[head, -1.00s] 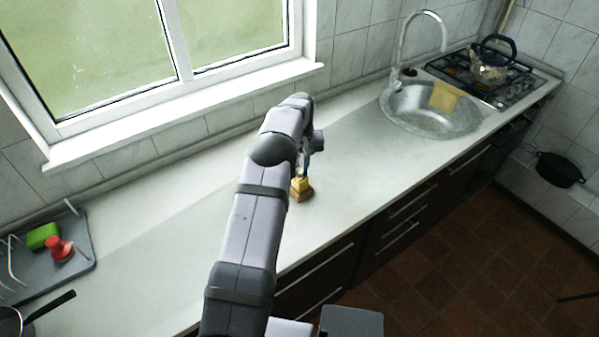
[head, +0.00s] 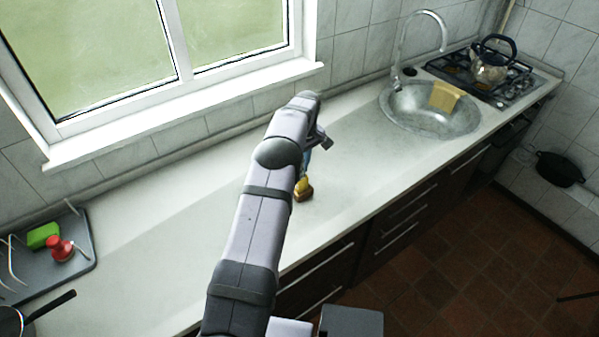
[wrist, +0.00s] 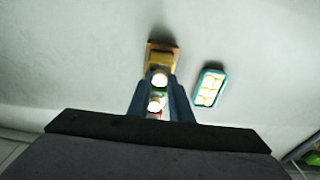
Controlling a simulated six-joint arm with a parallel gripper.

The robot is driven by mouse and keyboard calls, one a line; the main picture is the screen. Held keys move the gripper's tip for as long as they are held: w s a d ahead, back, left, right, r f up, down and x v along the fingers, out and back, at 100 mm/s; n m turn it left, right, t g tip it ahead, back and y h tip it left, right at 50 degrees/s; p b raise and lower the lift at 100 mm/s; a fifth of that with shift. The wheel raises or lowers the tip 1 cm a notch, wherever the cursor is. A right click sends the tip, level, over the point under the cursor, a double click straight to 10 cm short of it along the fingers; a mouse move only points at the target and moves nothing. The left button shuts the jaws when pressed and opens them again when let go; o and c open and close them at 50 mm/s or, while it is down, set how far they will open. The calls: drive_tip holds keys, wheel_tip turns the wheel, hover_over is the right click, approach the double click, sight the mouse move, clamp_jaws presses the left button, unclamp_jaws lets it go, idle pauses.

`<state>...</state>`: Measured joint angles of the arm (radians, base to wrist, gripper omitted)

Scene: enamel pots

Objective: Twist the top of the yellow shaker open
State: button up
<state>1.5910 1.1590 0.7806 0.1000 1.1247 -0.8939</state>
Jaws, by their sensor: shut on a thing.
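The yellow shaker (wrist: 160,60) has a yellow body, a brown base and a pale, shiny top. In the wrist view it is straight ahead of my gripper (wrist: 159,84), whose two blue-grey fingers are shut on its top end. Small pale, green and red patches show between the fingers, too blurred to name. In the head view the shaker (head: 303,193) is partly hidden behind my arm, with its lower part showing by the counter. I cannot tell whether its base touches the counter or whether the top has turned.
A blue-rimmed tray (wrist: 209,88) with pale pieces lies beside the shaker in the wrist view. The grey rack (head: 78,268) with a green sponge (head: 43,236) and red item (head: 60,249) is at left. The sink (head: 432,122) is at right.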

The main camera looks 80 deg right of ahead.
drive_tip(key=shift+n, duration=0.7)
drive_tip(key=n, duration=0.4)
drive_tip(key=shift+y, duration=0.4)
drive_tip(key=o, duration=1.3)
drive_tip(key=shift+r, duration=0.1)
drive_tip(key=shift+r+p, duration=2.6)
drive_tip(key=shift+r, duration=0.85)
